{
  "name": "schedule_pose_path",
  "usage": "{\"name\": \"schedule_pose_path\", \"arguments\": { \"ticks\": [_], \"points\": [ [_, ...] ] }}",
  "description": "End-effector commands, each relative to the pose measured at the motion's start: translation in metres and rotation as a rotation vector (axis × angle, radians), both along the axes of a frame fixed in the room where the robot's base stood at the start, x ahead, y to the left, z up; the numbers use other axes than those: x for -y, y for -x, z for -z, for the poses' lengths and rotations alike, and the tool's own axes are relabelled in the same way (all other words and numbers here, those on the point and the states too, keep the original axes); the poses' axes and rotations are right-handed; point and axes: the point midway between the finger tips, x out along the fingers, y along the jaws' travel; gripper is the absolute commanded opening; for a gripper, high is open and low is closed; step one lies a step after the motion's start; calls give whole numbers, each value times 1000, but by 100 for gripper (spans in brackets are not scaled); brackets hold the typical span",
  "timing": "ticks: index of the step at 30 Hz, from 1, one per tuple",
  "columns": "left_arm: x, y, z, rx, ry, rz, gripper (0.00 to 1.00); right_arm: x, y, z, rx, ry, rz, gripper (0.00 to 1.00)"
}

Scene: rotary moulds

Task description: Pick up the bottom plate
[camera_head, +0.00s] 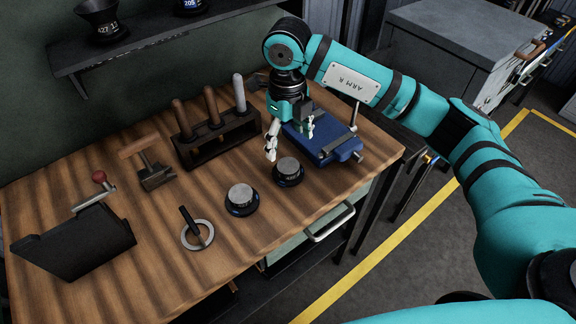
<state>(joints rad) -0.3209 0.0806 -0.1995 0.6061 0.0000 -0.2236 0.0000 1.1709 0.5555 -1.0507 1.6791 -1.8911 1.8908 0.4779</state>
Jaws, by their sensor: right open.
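My right gripper (291,139) is open and empty, pointing down over the workbench, with its white fingertips apart. It is beside the left edge of a blue vise-like fixture (330,147), above and behind a round dark piece with a grey metal top (288,167). A second, similar round piece (241,195) lies to the left and nearer. A flat metal ring with a dark handle bar (190,240) lies further left, near the front edge. I cannot tell for sure which of these is the bottom plate. My left gripper is not in view.
The wooden bench (110,285) carries a rack with several upright handles (215,142), a wooden-handled tool (152,172), and a black box-like object with a red knob (75,243). A dark shelf (140,43) hangs on the wall behind. The bench's front left is clear.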

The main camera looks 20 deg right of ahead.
Motion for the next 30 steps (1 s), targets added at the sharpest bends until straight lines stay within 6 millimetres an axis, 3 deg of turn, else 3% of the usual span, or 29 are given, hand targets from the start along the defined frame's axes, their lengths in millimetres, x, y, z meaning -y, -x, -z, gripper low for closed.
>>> {"name": "schedule_pose_path", "arguments": {
  "ticks": [4, 11, 15, 20, 28, 30],
  "points": [
    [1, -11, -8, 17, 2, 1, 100, 0, 0, 21, -3, -1, 0, 80],
    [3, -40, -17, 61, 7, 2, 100, 0, 1, 37, -4, -1, 0, 80],
    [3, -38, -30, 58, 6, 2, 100, -1, 1, 57, -5, 1, 0, 80],
    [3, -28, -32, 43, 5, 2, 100, -1, 0, 78, -3, -1, 0, 80],
    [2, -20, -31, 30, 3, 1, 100, -1, -1, 83, 1, 0, -1, 80],
    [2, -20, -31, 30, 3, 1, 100, -1, -1, 83, 1, 0, -1, 72]
  ]
}}
